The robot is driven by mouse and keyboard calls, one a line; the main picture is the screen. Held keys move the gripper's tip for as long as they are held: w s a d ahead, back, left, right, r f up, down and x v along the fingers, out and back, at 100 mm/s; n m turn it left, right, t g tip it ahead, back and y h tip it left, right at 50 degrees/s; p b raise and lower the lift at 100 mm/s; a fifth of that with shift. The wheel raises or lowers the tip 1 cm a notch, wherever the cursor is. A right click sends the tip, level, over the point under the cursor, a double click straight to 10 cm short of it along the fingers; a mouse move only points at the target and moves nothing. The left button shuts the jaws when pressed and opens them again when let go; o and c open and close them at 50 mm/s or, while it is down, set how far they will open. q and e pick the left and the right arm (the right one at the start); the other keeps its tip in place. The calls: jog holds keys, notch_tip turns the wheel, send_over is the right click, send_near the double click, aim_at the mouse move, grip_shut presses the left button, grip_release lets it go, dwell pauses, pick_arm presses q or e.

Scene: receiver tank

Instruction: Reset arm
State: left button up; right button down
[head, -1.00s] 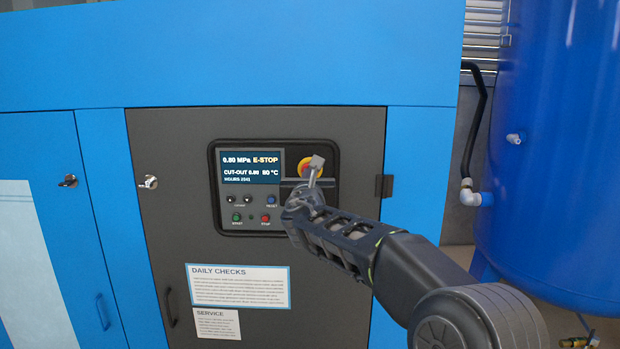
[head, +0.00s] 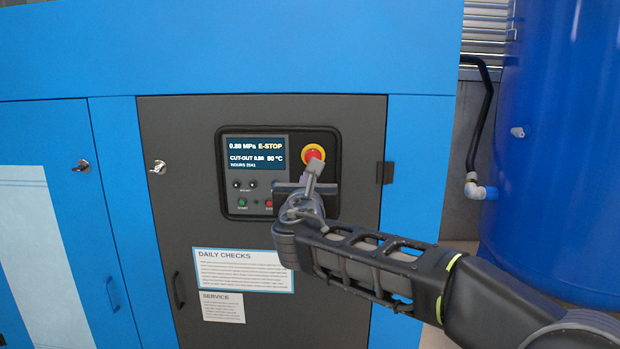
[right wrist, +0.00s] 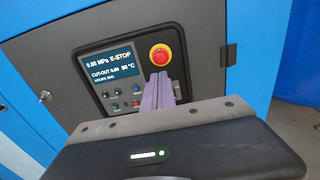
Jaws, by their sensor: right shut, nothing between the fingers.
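My right arm comes in from the lower right in the head view, with its gripper (head: 311,178) in front of the control panel's lower right part. The gripper is shut and empty, its fingers just below the red emergency-stop button (head: 313,154) on a yellow ring. In the right wrist view the shut fingers (right wrist: 157,84) point toward the panel, below the red button (right wrist: 160,57); I cannot tell whether they touch anything. The display (head: 255,153) reads 0.80 MPa and E-STOP. My left gripper is not in view.
The panel sits in a dark grey door (head: 180,130) of a blue cabinet. A key (head: 157,167) is in its lock at the left. A blue tank (head: 560,130) with a pipe (head: 478,130) stands at the right.

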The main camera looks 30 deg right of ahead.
jog(key=shift+s+a, duration=0.2)
jog(key=shift+s, duration=0.05)
dwell(0.5)
